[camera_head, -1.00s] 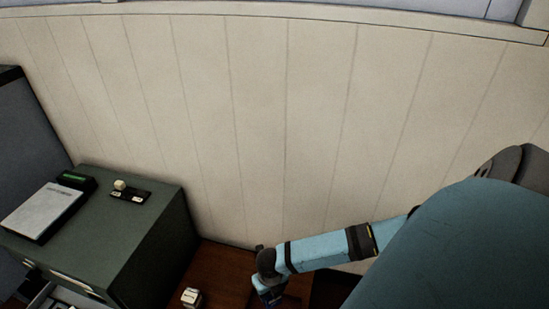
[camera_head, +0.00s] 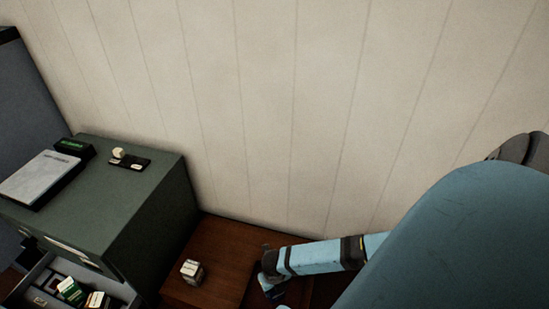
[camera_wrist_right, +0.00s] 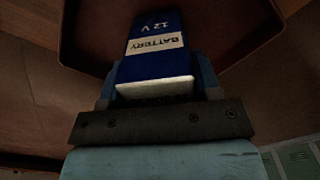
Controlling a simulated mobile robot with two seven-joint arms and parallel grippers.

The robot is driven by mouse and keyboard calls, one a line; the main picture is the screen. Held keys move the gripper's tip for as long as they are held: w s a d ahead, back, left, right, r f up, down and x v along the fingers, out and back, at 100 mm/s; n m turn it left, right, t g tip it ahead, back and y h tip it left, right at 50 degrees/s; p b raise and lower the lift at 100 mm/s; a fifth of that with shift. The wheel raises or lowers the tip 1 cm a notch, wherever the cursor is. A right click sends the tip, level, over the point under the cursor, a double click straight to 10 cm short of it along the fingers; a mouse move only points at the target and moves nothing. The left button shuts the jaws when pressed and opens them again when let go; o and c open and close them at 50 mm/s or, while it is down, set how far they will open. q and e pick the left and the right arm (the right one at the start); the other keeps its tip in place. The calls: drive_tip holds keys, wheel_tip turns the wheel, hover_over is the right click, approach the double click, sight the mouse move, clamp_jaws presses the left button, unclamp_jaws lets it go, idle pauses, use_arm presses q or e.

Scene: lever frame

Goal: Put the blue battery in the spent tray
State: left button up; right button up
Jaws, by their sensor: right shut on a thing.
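The blue battery (camera_wrist_right: 155,65), with a white label reading BATTERY and 12 V, is in the right wrist view. My right gripper (camera_wrist_right: 157,82) is shut on it, one finger on each side. Beyond the battery lies a dark reddish-brown tray (camera_wrist_right: 85,35) with a raised rim and rounded corners. The battery overlaps it in the picture; I cannot tell whether it touches the tray floor. In the head view my right gripper (camera_head: 270,284) is low on the wooden surface's right side, and my arm partly hides that area. My left gripper is not in view.
A small white-labelled block (camera_head: 192,271) stands on the brown wooden surface (camera_head: 225,250). To the left is a dark green cabinet (camera_head: 110,205) with an open drawer (camera_head: 125,290) holding small boxes. A device with a white plate (camera_head: 40,176) sits on top.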

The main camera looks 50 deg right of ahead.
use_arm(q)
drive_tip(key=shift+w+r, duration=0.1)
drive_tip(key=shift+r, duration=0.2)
use_arm(e)
drive_tip(key=shift+f, duration=0.1)
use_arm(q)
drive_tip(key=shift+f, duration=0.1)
use_arm(e)
drive_tip(key=shift+f, duration=0.1)
drive_tip(key=o, duration=1.2)
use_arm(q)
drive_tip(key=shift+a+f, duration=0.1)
